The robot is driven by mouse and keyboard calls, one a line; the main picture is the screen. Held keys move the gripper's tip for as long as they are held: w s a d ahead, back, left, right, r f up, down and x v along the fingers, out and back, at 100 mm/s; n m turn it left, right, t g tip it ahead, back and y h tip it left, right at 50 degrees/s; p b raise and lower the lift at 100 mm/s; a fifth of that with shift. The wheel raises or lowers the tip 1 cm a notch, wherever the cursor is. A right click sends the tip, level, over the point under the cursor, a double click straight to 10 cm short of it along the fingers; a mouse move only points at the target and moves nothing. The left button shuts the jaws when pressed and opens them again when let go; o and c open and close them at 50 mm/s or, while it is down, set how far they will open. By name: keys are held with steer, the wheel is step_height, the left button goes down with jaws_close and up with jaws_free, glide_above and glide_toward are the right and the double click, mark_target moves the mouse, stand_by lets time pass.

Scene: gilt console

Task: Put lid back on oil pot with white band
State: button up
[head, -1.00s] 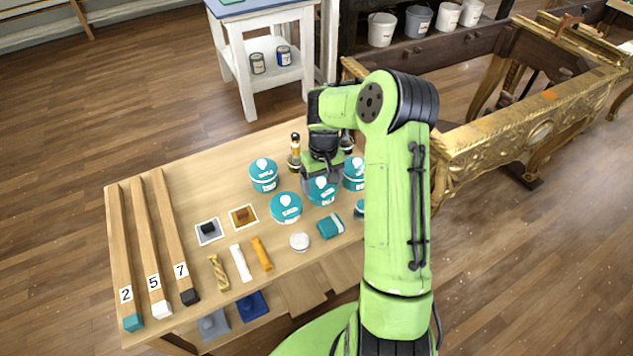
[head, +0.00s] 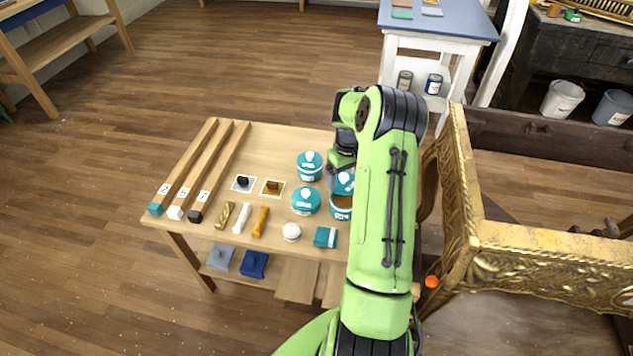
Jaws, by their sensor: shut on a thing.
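My gripper (head: 344,168) is shut on a teal lid (head: 345,183), holding it among the pots on the wooden table. Just in front of the lid, an open pot (head: 341,213) shows a brown inside; the lid looks raised and apart from its rim. Two more teal-lidded pots stand to the left, one farther back (head: 310,167) and one in front (head: 306,201). The fingertips are mostly hidden by the lid and my arm. My arm hides the table's right part.
A teal folded cloth (head: 325,237) and a white round object (head: 291,232) lie near the front edge. Several small sticks and numbered wooden bars (head: 207,178) lie at left. A carved gilt console (head: 530,246) stands close on the right.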

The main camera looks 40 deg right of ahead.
mark_target(347, 184)
steer(key=shift+s+d, duration=0.1)
steer(key=shift+d, duration=0.25)
step_height(347, 184, down, 6)
steer(key=b, duration=0.4)
steer(key=shift+f+b, duration=0.2)
steer(key=shift+b, duration=0.15)
steer(key=shift+s+r, duration=0.1)
stand_by(0.5)
steer(key=shift+f, duration=0.2)
stand_by(1.0)
steer(key=o, duration=0.8)
